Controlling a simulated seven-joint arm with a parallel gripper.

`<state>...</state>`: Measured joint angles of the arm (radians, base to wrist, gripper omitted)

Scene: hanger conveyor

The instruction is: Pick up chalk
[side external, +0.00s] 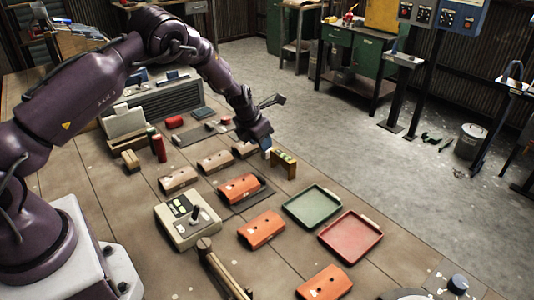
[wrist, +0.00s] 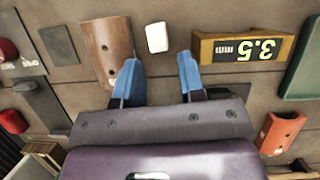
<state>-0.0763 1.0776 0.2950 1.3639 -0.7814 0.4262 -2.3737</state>
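A small white block with rounded corners (wrist: 157,38), which looks like the chalk, lies on the table in the wrist view. It is just ahead of the gap between the two blue fingertips of my gripper (wrist: 160,70). The fingers are apart with nothing between them, and the block appears clear of both. In the side view my gripper (side external: 267,150) points down near the far edge of the table. I cannot make out the white block there; my gripper may hide it.
A wooden block with a "3.5 mm" display (wrist: 243,47) stands right of the white block. A brown curved piece (wrist: 108,48) lies to its left. A green tray (side external: 312,207), a red tray (side external: 350,237) and an orange piece (side external: 261,230) lie nearer the side camera.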

